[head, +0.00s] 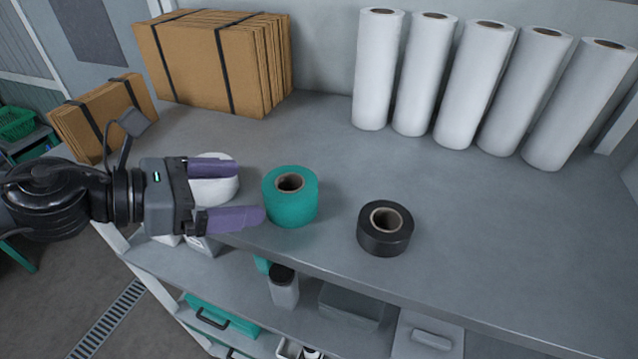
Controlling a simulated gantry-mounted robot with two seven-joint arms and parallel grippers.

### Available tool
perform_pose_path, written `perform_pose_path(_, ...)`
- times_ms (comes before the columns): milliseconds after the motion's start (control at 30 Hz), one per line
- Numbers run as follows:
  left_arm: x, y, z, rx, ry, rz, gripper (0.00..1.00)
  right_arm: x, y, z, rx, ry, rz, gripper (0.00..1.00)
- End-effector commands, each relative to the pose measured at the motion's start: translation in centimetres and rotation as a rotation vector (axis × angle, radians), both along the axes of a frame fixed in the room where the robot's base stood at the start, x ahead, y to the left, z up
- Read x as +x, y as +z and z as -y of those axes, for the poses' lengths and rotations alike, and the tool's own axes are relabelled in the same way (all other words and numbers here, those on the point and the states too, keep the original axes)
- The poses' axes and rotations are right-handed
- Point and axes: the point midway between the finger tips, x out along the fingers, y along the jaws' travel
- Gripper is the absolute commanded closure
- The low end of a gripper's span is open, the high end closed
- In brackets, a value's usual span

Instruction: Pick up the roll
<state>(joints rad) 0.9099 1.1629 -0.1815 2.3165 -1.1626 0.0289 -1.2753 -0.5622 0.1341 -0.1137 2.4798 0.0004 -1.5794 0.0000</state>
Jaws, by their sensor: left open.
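A teal roll (291,205) with a brown core stands on the grey worktop near its front edge. A black roll (386,237) lies to its right, core facing up. A white roll (222,189) is to the left, partly hidden by my left gripper's fingers. My left gripper (250,190) comes in from the left with its purple fingers apart, pointing right. Its lower fingertip is close to the teal roll's left side; I cannot tell whether they touch. The white roll shows between the fingers; I cannot tell its height relative to them. My right gripper is not in view.
Several tall white rolls (472,85) stand at the back right of the worktop (470,215). Strapped cardboard stacks (215,62) stand at the back left. A lower shelf holds a grey bottle (284,288) and boxes.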

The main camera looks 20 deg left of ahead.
Motion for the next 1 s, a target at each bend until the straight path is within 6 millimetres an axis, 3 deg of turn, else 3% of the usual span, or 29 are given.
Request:
perform_pose_path(300, 2.7, -1.2, 2.7, -0.005, -0.002, 0.001, 0.0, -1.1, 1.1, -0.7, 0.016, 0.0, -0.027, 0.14)
perform_pose_path(1000, 6.5, -3.9, 6.6, -0.003, -0.001, 0.001, 0.0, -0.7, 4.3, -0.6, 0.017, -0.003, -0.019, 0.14)
